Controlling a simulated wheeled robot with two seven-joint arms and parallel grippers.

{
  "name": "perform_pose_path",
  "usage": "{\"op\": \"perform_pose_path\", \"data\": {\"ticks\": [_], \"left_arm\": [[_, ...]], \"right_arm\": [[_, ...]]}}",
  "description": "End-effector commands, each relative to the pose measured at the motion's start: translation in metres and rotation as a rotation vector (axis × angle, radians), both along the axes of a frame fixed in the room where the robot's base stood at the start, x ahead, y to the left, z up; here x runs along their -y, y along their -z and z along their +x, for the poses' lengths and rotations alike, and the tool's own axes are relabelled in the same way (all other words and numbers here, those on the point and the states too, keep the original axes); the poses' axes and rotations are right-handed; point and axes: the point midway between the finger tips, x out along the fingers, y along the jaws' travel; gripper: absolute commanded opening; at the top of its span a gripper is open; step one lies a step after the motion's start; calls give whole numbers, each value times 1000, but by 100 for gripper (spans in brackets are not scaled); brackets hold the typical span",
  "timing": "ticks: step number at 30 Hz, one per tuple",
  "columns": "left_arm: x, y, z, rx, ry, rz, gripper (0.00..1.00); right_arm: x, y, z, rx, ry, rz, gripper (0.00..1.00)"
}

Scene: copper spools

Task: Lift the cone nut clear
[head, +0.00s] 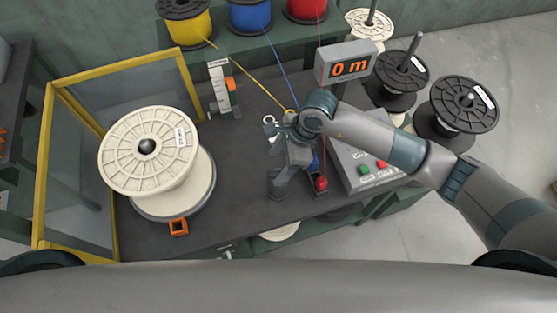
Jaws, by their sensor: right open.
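A dark, rounded cone nut (147,146) sits at the hub of the large cream spool (118,165) on the left of the bench. The spool's upper flange faces up, and the nut stands a little proud of it. My right gripper (277,188) points down over the middle of the bench, well to the right of the spool and apart from the nut. Its jaws are open, and I see nothing held between them. The nut's lower part is hidden in the hub. My left gripper is out of view.
A yellow-framed clear guard (45,165) stands left and behind the spool. Right of my gripper are a control box (352,150) and a display reading 0 m (345,63). Yellow, blue and red wires run from spools behind. An orange block (179,227) lies in front.

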Motion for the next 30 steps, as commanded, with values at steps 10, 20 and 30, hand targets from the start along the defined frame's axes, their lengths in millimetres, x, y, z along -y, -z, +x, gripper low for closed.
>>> {"op": "perform_pose_path", "data": {"ticks": [10,20,30], "left_arm": [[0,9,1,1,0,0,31],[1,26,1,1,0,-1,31],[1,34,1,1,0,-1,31]], "right_arm": [[0,18,0,-2,2,0,62],[0,53,0,-2,2,1,62],[0,70,0,0,1,0,62]]}}
